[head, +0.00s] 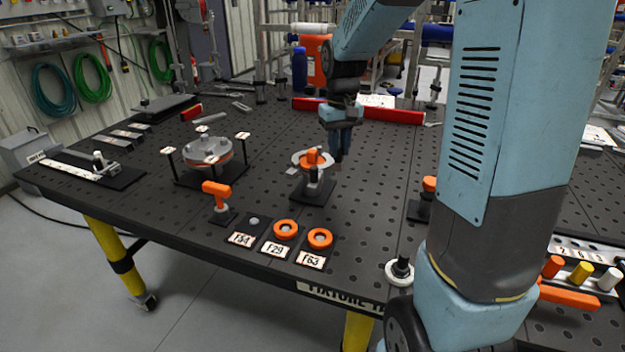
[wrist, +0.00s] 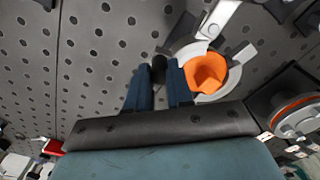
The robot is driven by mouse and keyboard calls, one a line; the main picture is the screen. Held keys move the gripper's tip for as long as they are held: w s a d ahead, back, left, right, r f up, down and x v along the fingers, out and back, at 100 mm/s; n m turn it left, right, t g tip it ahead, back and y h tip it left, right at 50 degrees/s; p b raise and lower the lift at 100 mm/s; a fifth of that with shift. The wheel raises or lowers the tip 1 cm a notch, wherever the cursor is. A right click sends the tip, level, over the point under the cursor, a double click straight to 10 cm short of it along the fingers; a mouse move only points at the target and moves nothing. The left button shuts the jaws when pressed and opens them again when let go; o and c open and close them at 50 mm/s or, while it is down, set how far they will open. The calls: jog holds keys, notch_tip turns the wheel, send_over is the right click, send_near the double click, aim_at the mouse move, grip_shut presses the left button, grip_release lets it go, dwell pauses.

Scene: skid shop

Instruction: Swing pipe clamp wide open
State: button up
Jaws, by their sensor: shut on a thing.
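The pipe clamp (head: 297,158) is a pale grey ring on a small stand near the middle of the black perforated table. An orange part (head: 313,157) sits inside the ring. In the wrist view the clamp ring (wrist: 232,84) lies right of my fingers, around the orange part (wrist: 205,72). My gripper (head: 338,157) points down just right of the clamp. In the wrist view my gripper (wrist: 160,80) is shut on a dark knob (wrist: 159,68) between the fingertips, apparently the clamp's. How the knob joins the ring is hidden, and I cannot tell how far the clamp is open.
A round metal fixture (head: 207,150) with small tags stands to the left. A red bar (head: 395,115) lies behind. Bare table (head: 375,190) is free to the right of the clamp.

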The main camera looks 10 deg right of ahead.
jog(key=shift+w+d, duration=0.45)
jog(key=shift+d, duration=0.35)
jog(key=shift+w+d, duration=0.55)
jog(key=shift+d, duration=0.1)
jog(key=shift+w+d, duration=0.1)
jog(key=shift+w, duration=0.05)
jog(key=shift+w+d, duration=0.4)
jog(key=shift+w, duration=0.2)
dwell(0.4)
